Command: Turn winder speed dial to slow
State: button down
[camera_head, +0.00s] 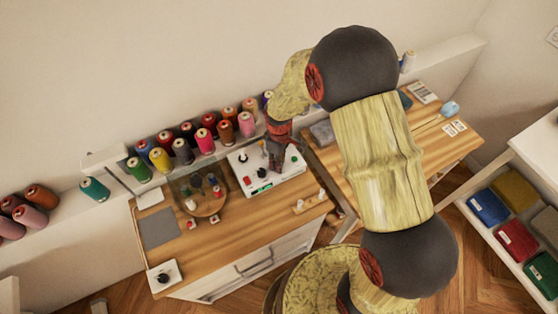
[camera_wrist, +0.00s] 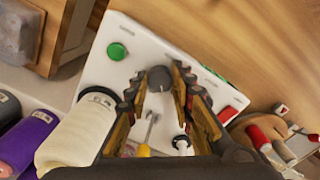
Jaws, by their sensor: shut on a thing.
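A white winder control box (camera_head: 250,165) sits on the wooden worktop against the wall. In the wrist view it shows as a white panel (camera_wrist: 110,55) with a green button (camera_wrist: 117,51) and a red part (camera_wrist: 227,115). A dark round dial knob (camera_wrist: 160,76) stands on the panel. My gripper (camera_head: 278,168) is over the box, pointing down. In the wrist view my gripper (camera_wrist: 157,88) has its fingertips on either side of the knob and is shut on it. A thin pale line runs from the knob; the dial's markings are too small to read.
Several thread spools (camera_head: 160,159) stand on the ledge behind; a white cone (camera_wrist: 78,132) shows close to my gripper in the wrist view. A round wooden tray (camera_head: 208,208) with small spools is left of the box. A small white box with a black knob (camera_head: 163,278) sits front left.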

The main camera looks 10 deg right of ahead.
jog(key=shift+n, duration=1.3)
jog(key=c, duration=1.5)
grip_release()
jog(key=shift+c, duration=0.2)
jog(key=shift+r, duration=0.1)
notch_tip(320, 180, up, 12)
